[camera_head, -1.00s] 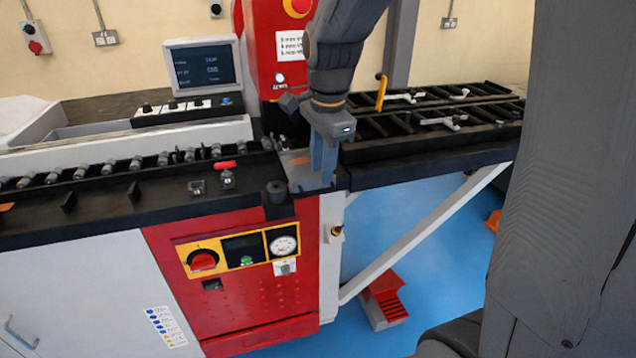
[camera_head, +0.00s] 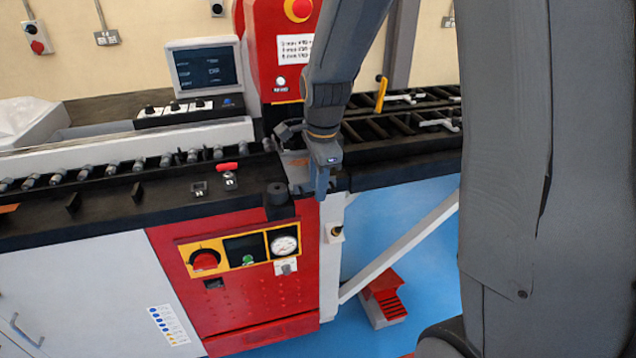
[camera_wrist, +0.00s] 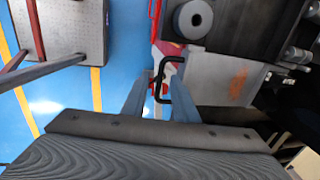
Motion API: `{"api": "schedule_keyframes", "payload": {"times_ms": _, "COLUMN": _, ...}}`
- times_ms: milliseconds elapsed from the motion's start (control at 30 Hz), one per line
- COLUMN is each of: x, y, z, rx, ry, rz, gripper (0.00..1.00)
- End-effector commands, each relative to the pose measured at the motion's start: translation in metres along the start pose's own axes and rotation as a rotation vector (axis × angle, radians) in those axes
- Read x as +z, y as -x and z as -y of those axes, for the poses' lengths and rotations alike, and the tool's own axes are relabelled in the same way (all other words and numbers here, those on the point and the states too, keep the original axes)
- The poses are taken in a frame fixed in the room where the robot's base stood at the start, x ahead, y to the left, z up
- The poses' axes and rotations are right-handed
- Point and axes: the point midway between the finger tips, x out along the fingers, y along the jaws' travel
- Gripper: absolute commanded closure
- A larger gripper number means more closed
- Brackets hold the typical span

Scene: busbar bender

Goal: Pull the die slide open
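The die slide (camera_wrist: 225,80) is a grey plate with an orange worn patch, seen in the wrist view. In the head view the slide (camera_head: 296,168) lies at the bender's front right corner, partly hidden behind my gripper (camera_head: 320,190). A thin black bent handle (camera_wrist: 165,62) stands out from the slide's edge. My gripper (camera_wrist: 158,82) has its two grey fingers spread, with the handle between their tips. A gap shows between the fingers, and I cannot tell whether either one touches the handle.
A dark round roller (camera_wrist: 193,18) stands beside the slide; it shows in the head view too (camera_head: 277,195). The red control panel (camera_head: 235,265) is below. A rack (camera_head: 400,135) extends right. A red foot pedal (camera_head: 383,290) sits on the open blue floor.

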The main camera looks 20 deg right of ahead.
Motion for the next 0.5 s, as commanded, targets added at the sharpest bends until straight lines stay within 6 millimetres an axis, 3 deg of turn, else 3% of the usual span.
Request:
{"api": "schedule_keyframes", "payload": {"times_ms": 200, "x": 0.0, "y": -0.0005, "z": 0.0, "rx": 0.0, "ry": 0.0, "rz": 0.0, "gripper": 0.74}}
{"api": "schedule_keyframes", "payload": {"times_ms": 367, "x": 0.0, "y": -0.0004, "z": 0.0, "rx": 0.0, "ry": 0.0, "rz": 0.0, "gripper": 0.99}}
{"api": "schedule_keyframes", "payload": {"times_ms": 500, "x": 0.0, "y": -0.0003, "z": 0.0, "rx": 0.0, "ry": 0.0, "rz": 0.0, "gripper": 1.0}}
